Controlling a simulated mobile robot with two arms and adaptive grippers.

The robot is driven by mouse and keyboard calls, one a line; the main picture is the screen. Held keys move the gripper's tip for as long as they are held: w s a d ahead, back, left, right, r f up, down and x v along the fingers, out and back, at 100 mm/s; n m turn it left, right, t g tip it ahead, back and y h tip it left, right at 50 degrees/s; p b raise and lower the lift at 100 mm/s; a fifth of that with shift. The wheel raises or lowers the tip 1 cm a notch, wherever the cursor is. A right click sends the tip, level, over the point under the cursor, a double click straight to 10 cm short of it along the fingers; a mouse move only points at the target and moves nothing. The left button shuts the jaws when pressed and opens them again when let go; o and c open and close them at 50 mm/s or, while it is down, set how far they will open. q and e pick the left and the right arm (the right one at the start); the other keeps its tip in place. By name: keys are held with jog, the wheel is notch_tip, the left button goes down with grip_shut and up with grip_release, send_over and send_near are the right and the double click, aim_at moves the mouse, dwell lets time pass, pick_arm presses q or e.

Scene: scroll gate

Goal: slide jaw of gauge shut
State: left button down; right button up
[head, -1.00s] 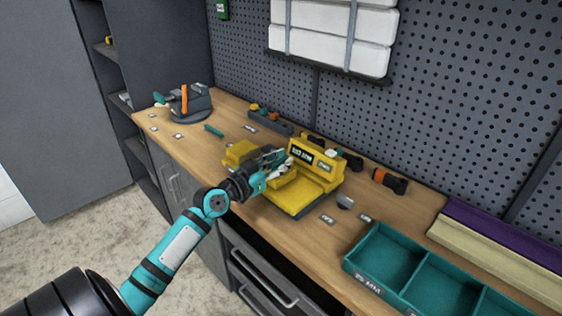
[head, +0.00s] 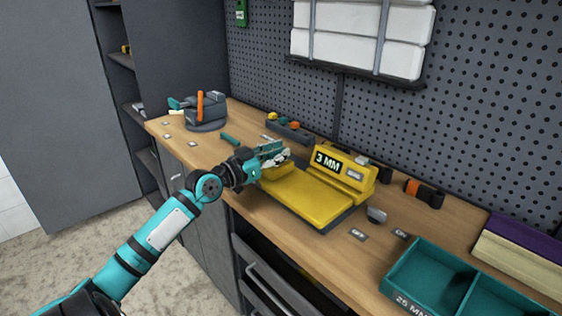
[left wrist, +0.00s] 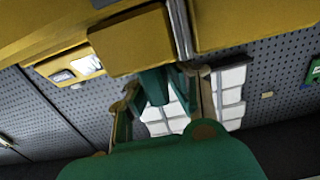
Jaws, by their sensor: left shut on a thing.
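The gauge is a yellow device on the bench; its raised housing (head: 345,180) has a display reading 3 MM and a flat yellow bed (head: 305,195) in front. My left gripper (head: 277,152) is at the gauge's left end. In the left wrist view, a yellow block (left wrist: 130,42) sits close to another yellow part (left wrist: 225,22), with a narrow grey strip between. A teal peg (left wrist: 154,86) stands out from the block, and my left gripper's fingers (left wrist: 160,100) are shut on it. The arm hides part of the gauge's left end. My right gripper is out of view.
A grey vise (head: 207,110) stands at the far left of the bench. A small grey tray (head: 289,131) lies behind the gauge. A teal divided bin (head: 432,272) is at the right front. A pegboard wall closes off the back.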

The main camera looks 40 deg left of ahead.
pick_arm(q)
jog(key=shift+a+r, duration=0.15)
jog(key=shift+a, duration=0.05)
jog(key=c, duration=1.3)
grip_release()
jog(key=shift+a, duration=0.15)
jog(key=shift+s+f, duration=0.25)
jog(key=shift+s, duration=0.35)
jog(key=s, duration=0.3)
jog(key=s+a, duration=0.1)
jog(key=s, duration=0.6)
jog(key=shift+s+a+r, duration=0.15)
jog(key=shift+s+a, duration=0.1)
jog(key=shift+s, duration=0.15)
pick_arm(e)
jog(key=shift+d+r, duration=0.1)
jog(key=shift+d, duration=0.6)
